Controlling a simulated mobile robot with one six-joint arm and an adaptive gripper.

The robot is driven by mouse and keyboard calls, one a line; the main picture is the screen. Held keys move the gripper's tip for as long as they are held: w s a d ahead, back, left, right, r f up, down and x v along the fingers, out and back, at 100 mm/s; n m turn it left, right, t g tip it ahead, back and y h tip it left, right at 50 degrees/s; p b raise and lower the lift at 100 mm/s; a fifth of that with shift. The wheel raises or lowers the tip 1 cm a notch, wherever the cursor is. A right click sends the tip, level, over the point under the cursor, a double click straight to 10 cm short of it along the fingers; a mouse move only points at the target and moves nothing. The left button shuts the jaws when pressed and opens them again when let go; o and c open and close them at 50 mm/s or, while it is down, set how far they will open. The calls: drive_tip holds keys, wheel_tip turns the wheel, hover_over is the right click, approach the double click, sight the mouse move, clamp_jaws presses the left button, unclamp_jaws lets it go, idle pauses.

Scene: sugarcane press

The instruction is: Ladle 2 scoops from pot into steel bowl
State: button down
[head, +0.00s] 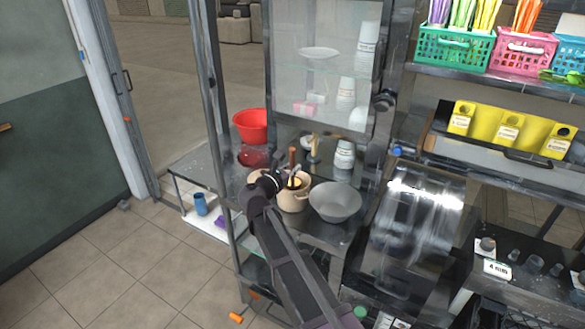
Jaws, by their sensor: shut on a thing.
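A beige pot (293,203) stands on the steel counter, with something yellow showing inside its mouth. The steel bowl (336,204), grey and wide, stands just right of the pot, and its inside looks empty. My gripper (277,181) is at the left rim of the pot, with my arm reaching up from the lower right. It is shut on the ladle (292,157), whose brown handle stands nearly upright over the pot. The ladle's cup is hidden, and the fingertips are small and dark against the pot.
A red basin (251,125) sits behind on the left. Stacked white cups (344,155) stand behind the bowl, below a glass cabinet (318,65). A frame post (223,150) rises left of my gripper. A shiny metal press housing (415,225) stands right of the bowl.

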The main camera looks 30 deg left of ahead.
sight(294, 179)
drive_tip(key=shift+f+b, duration=2.65)
drive_tip(key=shift+f, duration=0.2)
drive_tip(key=shift+r+p, duration=6.8)
drive_tip(key=shift+r, duration=0.15)
